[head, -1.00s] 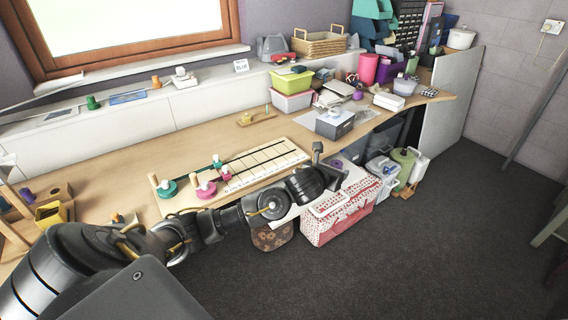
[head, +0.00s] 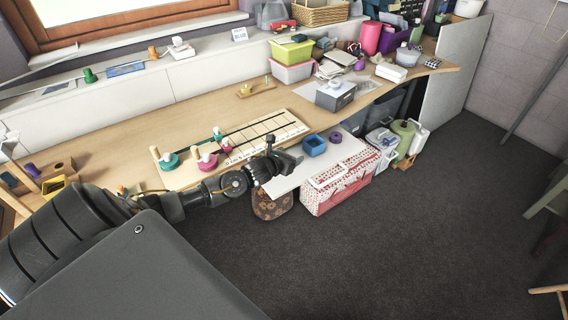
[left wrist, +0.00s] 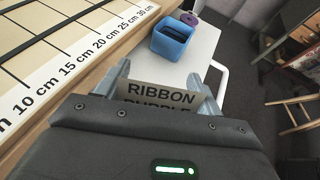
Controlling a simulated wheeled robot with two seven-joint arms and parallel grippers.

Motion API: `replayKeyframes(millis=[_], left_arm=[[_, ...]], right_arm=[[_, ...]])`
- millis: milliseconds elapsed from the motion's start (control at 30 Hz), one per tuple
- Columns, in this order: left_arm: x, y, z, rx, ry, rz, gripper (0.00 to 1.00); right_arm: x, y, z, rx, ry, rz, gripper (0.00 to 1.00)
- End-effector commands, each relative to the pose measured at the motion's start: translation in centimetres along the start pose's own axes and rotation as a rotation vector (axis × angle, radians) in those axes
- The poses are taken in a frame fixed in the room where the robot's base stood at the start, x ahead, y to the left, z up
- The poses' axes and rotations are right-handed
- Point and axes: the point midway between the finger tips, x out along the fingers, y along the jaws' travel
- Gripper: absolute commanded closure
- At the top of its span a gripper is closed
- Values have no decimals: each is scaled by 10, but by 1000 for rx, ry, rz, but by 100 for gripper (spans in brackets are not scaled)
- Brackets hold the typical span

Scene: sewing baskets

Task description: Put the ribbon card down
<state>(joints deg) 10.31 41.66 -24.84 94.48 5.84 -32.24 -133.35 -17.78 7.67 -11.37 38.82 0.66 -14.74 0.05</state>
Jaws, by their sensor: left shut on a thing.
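My left gripper (head: 290,160) is shut on the ribbon card (left wrist: 160,94). In the left wrist view (left wrist: 160,92) the card is pale with dark lettering; "RIBBON" reads clearly, and the line below it is partly cut off by the gripper body. The card spans between the two fingers. The gripper is over or near the left part of a white shelf (head: 327,165) beside the worktop's front edge; I cannot tell its exact height. My right gripper is not in view.
A blue open box (head: 314,145) and a purple ring-shaped item (head: 336,137) sit on the white shelf. A ruled measuring board (head: 262,135) with spools lies on the worktop (head: 200,125). A red-and-white patterned basket (head: 340,190) stands below. Bare shelf shows around the box.

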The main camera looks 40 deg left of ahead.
Motion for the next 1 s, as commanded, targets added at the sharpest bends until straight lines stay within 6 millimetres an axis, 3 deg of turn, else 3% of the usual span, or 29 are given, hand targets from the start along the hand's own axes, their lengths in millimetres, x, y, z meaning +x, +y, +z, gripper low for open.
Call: replayKeyframes(millis=[333, 600, 1000], left_arm=[[3, 11, -15, 0, 1, 1, 54], [14, 16, -46, -3, 1, 1, 54], [17, 16, -52, 0, 0, 0, 54]], right_arm=[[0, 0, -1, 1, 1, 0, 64], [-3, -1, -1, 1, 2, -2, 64], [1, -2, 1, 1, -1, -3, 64]])
